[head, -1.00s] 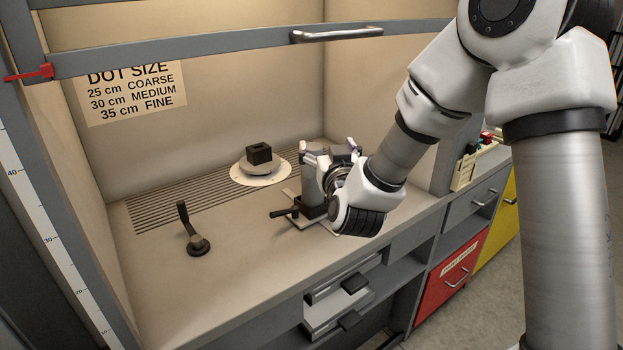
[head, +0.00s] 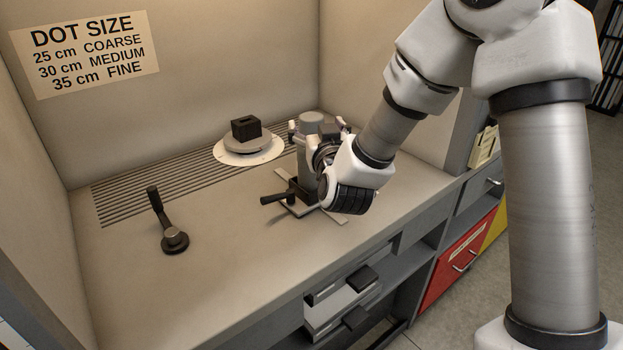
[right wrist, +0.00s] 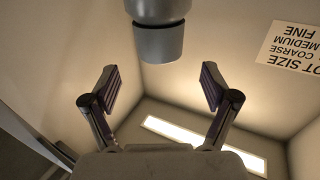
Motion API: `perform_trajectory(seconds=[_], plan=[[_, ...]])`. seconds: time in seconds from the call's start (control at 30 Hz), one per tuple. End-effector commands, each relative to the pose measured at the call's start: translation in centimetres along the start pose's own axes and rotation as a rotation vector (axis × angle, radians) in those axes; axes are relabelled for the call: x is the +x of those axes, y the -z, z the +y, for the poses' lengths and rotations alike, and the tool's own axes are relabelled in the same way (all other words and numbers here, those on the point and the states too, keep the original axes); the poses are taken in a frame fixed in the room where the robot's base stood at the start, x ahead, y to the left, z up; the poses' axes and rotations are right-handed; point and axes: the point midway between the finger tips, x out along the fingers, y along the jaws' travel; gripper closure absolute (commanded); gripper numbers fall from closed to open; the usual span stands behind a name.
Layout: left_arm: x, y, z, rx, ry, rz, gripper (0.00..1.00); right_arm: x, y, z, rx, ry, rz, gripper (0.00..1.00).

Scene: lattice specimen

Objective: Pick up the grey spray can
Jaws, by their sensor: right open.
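The grey spray can (head: 307,150) stands upright in the head view, on or just behind a dark clamp-like stand (head: 299,192) on the bench; its contact there is partly hidden. My right gripper (head: 318,126) is open beside the can's upper part, fingers at either side of it in the picture. In the right wrist view, upside down, the can (right wrist: 160,35) hangs in from the top edge, centred between and beyond the open fingertips (right wrist: 159,72). I see a gap on both sides and no contact. My left gripper is not in view.
On the booth floor, a black block (head: 246,127) sits on a round turntable (head: 250,148) to the left. A dot-size sign (head: 85,50) hangs on the back wall. Drawers (head: 341,291) sit below the front edge.

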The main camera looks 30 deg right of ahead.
Motion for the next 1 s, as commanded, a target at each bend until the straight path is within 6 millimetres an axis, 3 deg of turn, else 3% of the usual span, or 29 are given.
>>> perform_trajectory(seconds=[0.03, 0.13, 0.27, 0.6, 0.83, 1.0], plan=[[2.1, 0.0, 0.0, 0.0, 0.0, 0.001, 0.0, 0.0, -2.1, 0.0, 0.0, 0.0, 0.0, 0.14], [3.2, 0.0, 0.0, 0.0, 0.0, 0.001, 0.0, 0.0, -3.2, 0.0, 0.0, 0.0, 0.0, 0.14], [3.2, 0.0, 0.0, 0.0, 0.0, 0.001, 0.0, 0.0, -4.0, 0.0, -0.001, 0.0, -0.004, 0.14], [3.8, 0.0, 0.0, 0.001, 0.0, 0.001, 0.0, 0.1, -11.4, 0.0, -0.001, -0.001, -0.003, 0.14], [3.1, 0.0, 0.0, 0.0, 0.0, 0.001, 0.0, 3.1, -10.8, 0.0, 0.001, -0.002, 0.001, 0.14], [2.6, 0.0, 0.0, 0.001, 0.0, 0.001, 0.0, 6.5, -10.8, 0.0, 0.001, -0.001, 0.001, 0.14]])
